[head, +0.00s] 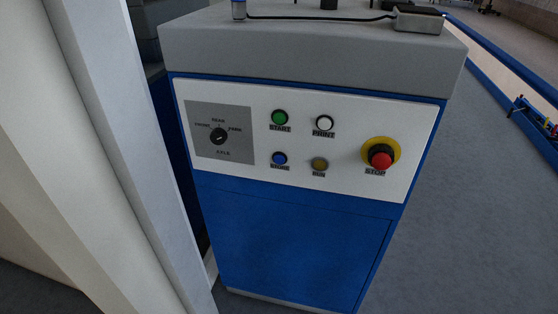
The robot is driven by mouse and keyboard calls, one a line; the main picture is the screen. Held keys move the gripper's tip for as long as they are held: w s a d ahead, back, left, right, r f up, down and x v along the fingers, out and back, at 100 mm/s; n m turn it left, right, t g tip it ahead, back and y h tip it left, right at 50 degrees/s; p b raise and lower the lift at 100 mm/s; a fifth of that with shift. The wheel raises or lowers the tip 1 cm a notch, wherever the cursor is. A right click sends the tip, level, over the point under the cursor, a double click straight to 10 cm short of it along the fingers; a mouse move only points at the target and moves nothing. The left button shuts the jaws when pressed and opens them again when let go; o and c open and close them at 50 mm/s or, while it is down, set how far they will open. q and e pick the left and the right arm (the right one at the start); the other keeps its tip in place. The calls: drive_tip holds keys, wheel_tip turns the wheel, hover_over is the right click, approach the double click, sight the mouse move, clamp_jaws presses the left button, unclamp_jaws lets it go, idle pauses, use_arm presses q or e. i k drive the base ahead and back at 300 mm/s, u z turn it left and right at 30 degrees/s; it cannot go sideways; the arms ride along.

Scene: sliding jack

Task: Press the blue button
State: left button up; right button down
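The blue button (280,158) is a small round button on the white control panel (345,180) of a blue cabinet. It sits in the lower row, below the green START button (280,118) and left of the yellowish RUN button (320,164). A dark label is under it. Nothing covers it. Neither of my grippers shows in the head view, so their place relative to the button cannot be seen.
The panel also has a white PRINT button (324,123), a red STOP button (380,157) on a yellow ring, and a rotary knob (218,136). A pale upright post (120,120) stands close at left. Grey floor (480,200) is open at right.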

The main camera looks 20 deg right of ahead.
sight(279, 159)
drive_tip(key=k, duration=0.55)
drive_tip(key=u, duration=1.15)
drive_tip(key=i, duration=1)
drive_tip(key=z, duration=1.75)
